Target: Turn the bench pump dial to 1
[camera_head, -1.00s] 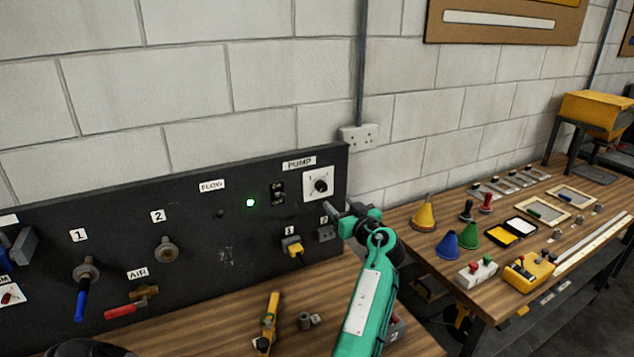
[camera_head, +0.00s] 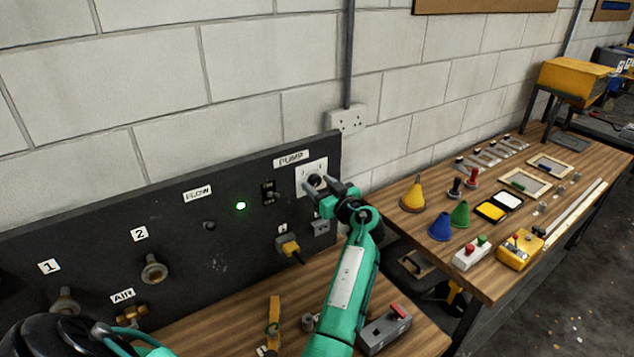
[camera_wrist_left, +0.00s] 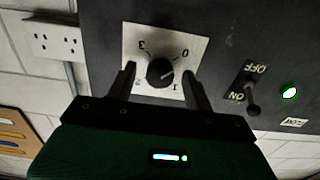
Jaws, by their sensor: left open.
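The pump dial (camera_head: 315,180) is a round black knob on a white square plate under the PUMP label, at the right end of the black panel (camera_head: 110,225). In the left wrist view the dial (camera_wrist_left: 160,72) appears upside down, with numbers 0, 1, 2 and 3 around it. A pale mark on the knob seems to point to the lower right, roughly toward the 1 side; its exact setting is unclear. My left gripper (camera_head: 320,188) is open at the dial. In the wrist view its fingers (camera_wrist_left: 159,76) stand either side of the knob, with gaps. My right gripper is not in view.
An ON/OFF toggle switch (camera_wrist_left: 252,92) and a lit green lamp (camera_head: 241,206) sit beside the dial plate. A yellow plug (camera_head: 288,246) juts from the panel below. A wall socket (camera_head: 347,120) is above right. Cones and tools stand on the right bench (camera_head: 400,218).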

